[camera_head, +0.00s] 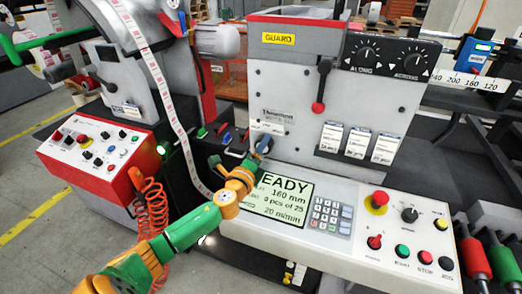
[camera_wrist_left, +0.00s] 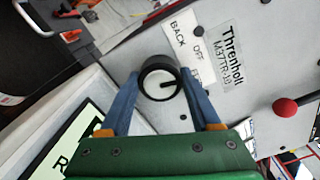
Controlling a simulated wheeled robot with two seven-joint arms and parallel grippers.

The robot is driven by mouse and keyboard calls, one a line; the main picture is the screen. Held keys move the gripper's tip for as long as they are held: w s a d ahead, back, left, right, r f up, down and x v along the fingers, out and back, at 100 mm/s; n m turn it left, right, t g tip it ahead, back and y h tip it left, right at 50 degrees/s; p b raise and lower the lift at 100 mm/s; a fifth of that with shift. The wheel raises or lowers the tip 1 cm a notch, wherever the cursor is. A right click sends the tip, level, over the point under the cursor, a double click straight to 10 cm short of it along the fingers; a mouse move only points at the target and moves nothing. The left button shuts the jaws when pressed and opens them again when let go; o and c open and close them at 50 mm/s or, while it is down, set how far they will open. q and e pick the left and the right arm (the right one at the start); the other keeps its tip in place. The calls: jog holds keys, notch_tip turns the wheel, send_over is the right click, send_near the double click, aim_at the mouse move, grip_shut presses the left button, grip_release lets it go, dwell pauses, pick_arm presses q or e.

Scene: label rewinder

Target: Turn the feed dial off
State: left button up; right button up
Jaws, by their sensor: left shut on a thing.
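The feed dial (camera_wrist_left: 158,86) shows in the left wrist view as a round knob with a black rim, a white face and a black pointer mark. The label beside it (camera_wrist_left: 190,45) reads BACK, OFF and a third word starting with F, partly hidden. The pointer mark points to the right, roughly toward that third word. My left gripper (camera_wrist_left: 160,78) has its blue fingers on both sides of the dial and is shut on it. In the head view my left gripper (camera_head: 243,150) is at the machine's grey front panel and largely covers the dial. My right gripper is not in view.
Below the dial is a screen (camera_head: 281,199) showing READY, with a keypad (camera_head: 331,214). A red-knobbed lever (camera_head: 319,106) stands right of the dial. A red emergency button (camera_head: 378,200) is at right. A control box (camera_head: 95,150) with a coiled orange hose (camera_head: 155,210) is at left.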

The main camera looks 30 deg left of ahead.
pick_arm(q)
jog(key=shift+n, duration=1)
jog(key=shift+r, duration=0.1)
jog(key=o, duration=1.1)
jog(key=shift+o, duration=1.4)
jog(key=shift+w, duration=0.1)
jog(key=b+v, duration=0.1)
jog(key=v, duration=0.6)
